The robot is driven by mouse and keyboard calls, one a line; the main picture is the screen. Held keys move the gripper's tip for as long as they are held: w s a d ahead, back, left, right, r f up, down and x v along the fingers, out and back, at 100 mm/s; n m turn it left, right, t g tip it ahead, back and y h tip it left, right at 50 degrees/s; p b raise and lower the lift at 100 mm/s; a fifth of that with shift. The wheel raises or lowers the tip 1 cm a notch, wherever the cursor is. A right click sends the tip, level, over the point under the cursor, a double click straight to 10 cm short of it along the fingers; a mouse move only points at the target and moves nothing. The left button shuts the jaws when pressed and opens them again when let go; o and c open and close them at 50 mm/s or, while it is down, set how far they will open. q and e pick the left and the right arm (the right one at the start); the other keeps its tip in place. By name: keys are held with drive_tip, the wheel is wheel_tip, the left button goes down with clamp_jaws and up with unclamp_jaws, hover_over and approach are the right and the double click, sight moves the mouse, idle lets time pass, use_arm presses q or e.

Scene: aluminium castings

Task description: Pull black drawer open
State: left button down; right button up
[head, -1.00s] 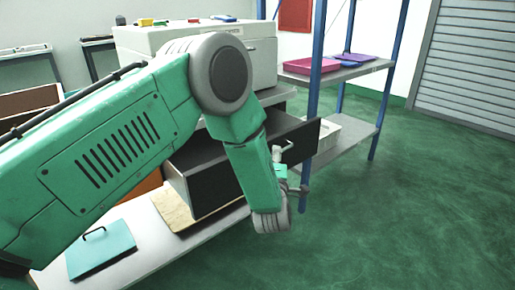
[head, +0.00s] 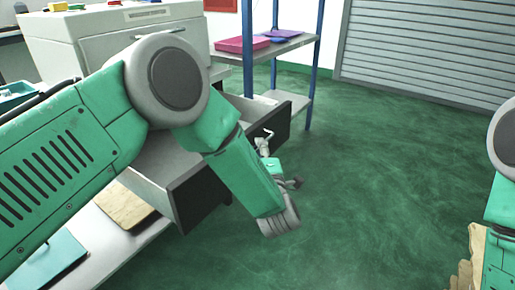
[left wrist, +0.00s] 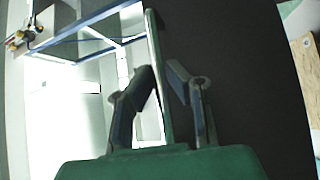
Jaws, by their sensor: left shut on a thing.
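The black drawer (head: 203,195) juts from under the white machine, with its grey inside showing. Its dark front also fills much of the left wrist view (left wrist: 250,80). A light metal handle (head: 263,141) sits on the front. My left gripper (head: 268,152) is at the handle, shut on it; the arm's wrist hides part of the drawer front. My right gripper is not in view.
The white machine (head: 120,45) stands above the drawer. A grey shelf with blue posts (head: 248,50) holds a magenta tray (head: 242,44) behind it. A teal flat item (head: 45,262) lies on the lower shelf, left. The green floor (head: 370,150) in front is open. Something tan (head: 474,255) shows at right.

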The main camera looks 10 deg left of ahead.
use_arm(q)
drive_tip(key=shift+s+f, duration=0.15)
drive_tip(key=shift+f, duration=0.1)
drive_tip(key=c, duration=1.6)
unclamp_jaws()
drive_tip(key=shift+d+r, duration=0.15)
drive_tip(key=v, duration=1.2)
